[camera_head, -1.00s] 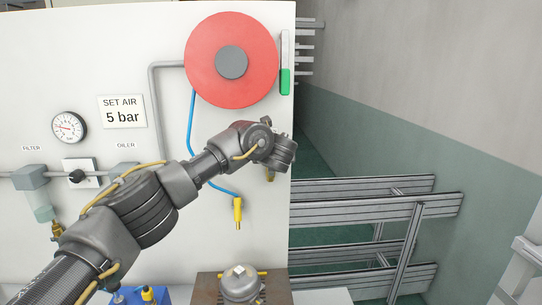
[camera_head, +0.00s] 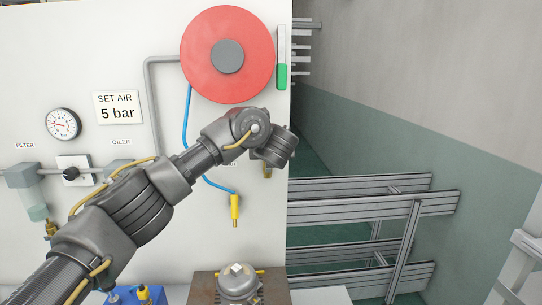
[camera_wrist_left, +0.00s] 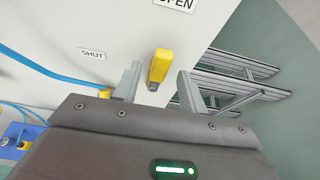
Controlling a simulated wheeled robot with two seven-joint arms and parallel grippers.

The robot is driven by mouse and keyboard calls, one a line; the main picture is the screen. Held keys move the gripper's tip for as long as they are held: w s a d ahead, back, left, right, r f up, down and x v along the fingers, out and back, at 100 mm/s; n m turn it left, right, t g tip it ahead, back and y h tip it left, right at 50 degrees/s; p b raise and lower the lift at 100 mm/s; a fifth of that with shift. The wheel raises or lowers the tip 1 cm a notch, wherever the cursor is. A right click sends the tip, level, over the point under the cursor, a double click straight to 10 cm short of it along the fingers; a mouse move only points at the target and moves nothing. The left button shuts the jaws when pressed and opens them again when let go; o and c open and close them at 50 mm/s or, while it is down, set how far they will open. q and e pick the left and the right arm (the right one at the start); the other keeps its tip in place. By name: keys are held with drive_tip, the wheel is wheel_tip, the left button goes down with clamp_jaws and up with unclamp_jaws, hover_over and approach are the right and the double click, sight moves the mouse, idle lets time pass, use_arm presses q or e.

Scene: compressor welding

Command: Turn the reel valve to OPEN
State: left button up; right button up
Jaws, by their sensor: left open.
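The reel valve's yellow handle (camera_wrist_left: 158,66) shows in the left wrist view on the white panel, pointing at neither label squarely. The OPEN label (camera_wrist_left: 174,4) is above it at the top edge, and the SHUT label (camera_wrist_left: 92,54) is to its left. My left gripper (camera_wrist_left: 160,78) is open, with one finger on each side of the handle; I cannot tell whether either touches it. My right gripper is not in view.
A red hose reel (camera_head: 205,70) is on the panel above my wrist. A blue hose with a yellow end fitting (camera_head: 235,208) hangs below left. A grey metal frame (camera_head: 370,208) stands right of the panel edge. A clamped metal part (camera_head: 238,284) sits below.

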use_arm(q)
drive_tip(key=p+v, duration=0.2)
drive_tip(key=v, duration=0.5)
idle(0.3)
idle(0.3)
